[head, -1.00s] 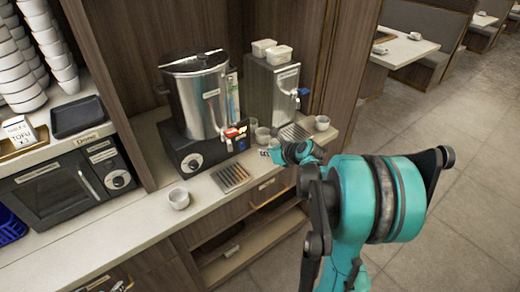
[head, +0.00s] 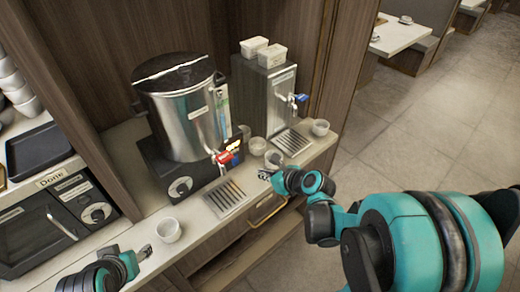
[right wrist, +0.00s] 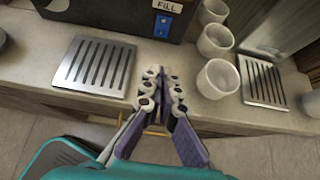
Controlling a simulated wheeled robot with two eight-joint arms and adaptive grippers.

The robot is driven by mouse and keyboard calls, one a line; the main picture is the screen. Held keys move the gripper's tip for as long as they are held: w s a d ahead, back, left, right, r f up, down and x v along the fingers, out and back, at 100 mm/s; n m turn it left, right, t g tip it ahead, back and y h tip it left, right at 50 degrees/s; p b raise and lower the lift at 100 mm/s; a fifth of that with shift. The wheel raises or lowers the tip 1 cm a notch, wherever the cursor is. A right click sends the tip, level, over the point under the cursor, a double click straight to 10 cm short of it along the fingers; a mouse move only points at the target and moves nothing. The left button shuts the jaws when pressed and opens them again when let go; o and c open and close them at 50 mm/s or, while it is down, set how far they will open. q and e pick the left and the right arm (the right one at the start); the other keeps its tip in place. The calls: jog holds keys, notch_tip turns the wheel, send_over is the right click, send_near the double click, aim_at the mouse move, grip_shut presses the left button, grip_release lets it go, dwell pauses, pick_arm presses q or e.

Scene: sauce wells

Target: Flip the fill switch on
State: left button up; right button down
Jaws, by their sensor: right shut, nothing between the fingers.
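The blue fill switch (right wrist: 162,26) sits on the dark front of the boiler base, below a white FILL label (right wrist: 167,6) in the right wrist view. In the head view the steel boiler (head: 185,115) stands on its black base, and the switch is too small to make out clearly. My right gripper (right wrist: 161,78) is shut and empty, in front of and below the switch, apart from it. It also shows in the head view (head: 266,175) over the counter's front edge. My left gripper (head: 146,252) is at the lower left; its jaws are too small to read.
A drip grille (right wrist: 95,68) lies left of my right gripper. Several white cups (right wrist: 217,78) stand close on its right, beside a second grille (right wrist: 262,80). A steel dispenser (head: 262,95) stands at the right. A lone cup (head: 168,230) is near my left gripper.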

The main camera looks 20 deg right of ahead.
aim_at(235, 160)
jog(key=b+x, duration=0.2)
jog(key=x, duration=0.2)
jog(key=b+x, duration=0.2)
jog(key=x, duration=0.3)
jog(key=shift+a+f, duration=0.2)
jog(key=shift+f, duration=0.2)
jog(key=w, duration=0.1)
jog(key=w+a, duration=0.1)
jog(key=w, duration=0.1)
jog(key=shift+f+b, duration=0.1)
jog(key=shift+b, duration=0.3)
pick_arm(q)
jog(key=f, duration=0.4)
jog(key=shift+w+d+f, duration=0.3)
jog(key=shift+f, duration=0.05)
pick_arm(e)
jog(key=shift+w+a, duration=0.15)
jog(key=shift+w, duration=0.3)
